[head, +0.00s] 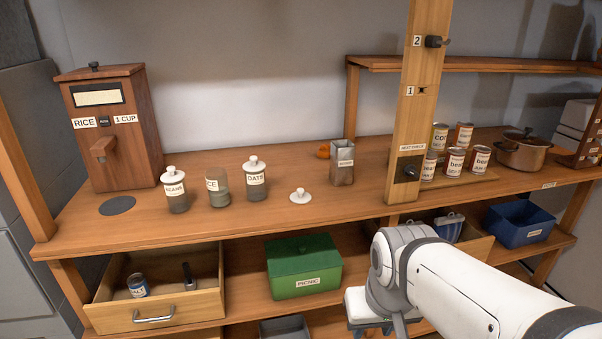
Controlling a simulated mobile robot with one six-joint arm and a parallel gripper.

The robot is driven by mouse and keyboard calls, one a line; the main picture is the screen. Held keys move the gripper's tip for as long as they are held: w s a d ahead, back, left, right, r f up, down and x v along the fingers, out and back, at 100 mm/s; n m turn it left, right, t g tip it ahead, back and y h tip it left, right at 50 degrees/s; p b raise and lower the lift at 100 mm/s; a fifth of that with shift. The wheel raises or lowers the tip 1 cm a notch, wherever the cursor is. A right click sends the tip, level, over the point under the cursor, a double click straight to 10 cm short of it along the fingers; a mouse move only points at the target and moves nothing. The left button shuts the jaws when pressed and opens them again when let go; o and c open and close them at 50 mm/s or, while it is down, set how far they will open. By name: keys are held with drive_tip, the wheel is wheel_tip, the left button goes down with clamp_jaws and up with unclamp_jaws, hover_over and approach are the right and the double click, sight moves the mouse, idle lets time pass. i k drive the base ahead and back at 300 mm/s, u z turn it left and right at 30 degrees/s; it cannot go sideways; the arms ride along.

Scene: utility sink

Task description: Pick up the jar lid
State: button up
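The jar lid (300,196) is white with a small knob on top. It lies flat on the wooden counter, to the right of the jars. The rice jar (218,186) stands open without a lid. The beans jar (175,190) and the oats jar (254,179) stand on either side of it with white lids on. My arm comes in from the lower right, and my gripper (372,325) is at the bottom edge, below the counter front and to the lower right of the lid. Its fingertips are mostly hidden or cut off.
A metal canister (342,162) stands behind and right of the lid. A wooden post (416,120) rises farther right. A rice dispenser (110,128) stands at the left. Below are an open drawer (160,306) and a green picnic box (304,268). The counter before the lid is clear.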

sight(300, 197)
drive_tip(key=z, duration=0.05)
drive_tip(key=i, duration=1.15)
drive_tip(key=u, duration=0.35)
